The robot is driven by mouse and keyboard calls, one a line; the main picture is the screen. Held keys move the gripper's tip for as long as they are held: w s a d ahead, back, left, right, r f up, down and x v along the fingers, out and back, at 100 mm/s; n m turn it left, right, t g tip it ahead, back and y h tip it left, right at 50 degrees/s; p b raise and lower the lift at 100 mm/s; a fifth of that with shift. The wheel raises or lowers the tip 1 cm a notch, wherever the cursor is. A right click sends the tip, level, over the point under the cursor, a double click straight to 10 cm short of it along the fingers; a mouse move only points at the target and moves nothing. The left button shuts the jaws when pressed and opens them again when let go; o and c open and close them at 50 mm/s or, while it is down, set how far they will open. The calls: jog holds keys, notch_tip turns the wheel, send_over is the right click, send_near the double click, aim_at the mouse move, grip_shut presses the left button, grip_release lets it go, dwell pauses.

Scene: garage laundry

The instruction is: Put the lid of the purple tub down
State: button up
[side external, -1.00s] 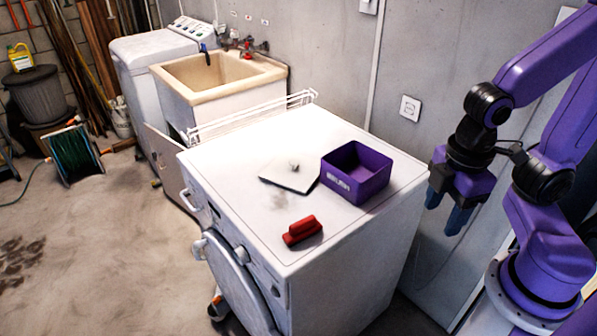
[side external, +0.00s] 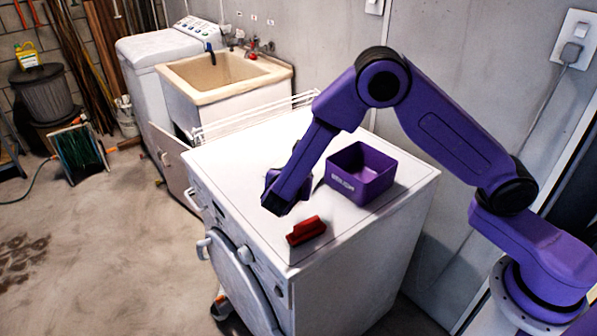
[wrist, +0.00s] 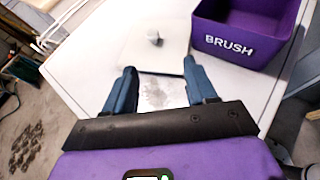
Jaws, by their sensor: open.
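The purple tub (side external: 372,187), marked BRUSH, stands open on the white washing machine top; it also shows at the top right of the wrist view (wrist: 232,43). A pale flat square lid (wrist: 172,58) with a small grey knob (wrist: 154,38) lies on the machine top, left of the tub. In the side view my arm hides most or all of the lid. My gripper (wrist: 160,72) is open and empty, its two blue fingers apart, on the near side of the lid with the knob beyond the fingertips. Whether the fingertips touch anything I cannot tell.
A red brush (side external: 306,230) lies near the front right edge of the machine top (side external: 345,238), close to my gripper. A white wire rack (side external: 250,118) runs along the far left edge. A sink (side external: 222,75) stands behind.

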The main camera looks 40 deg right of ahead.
jog(key=shift+n+t, duration=0.3)
jog(key=shift+n, duration=0.3)
jog(key=x, duration=0.4)
jog(key=a+x, duration=0.1)
jog(key=x, duration=0.4)
jog(key=w+x, duration=0.1)
jog(key=x, duration=0.3)
jog(key=shift+w+a+f, duration=0.1)
jog(key=shift+f, duration=0.3)
jog(key=shift+d+x, duration=0.2)
jog(key=shift+x, duration=2.45)
grip_shut()
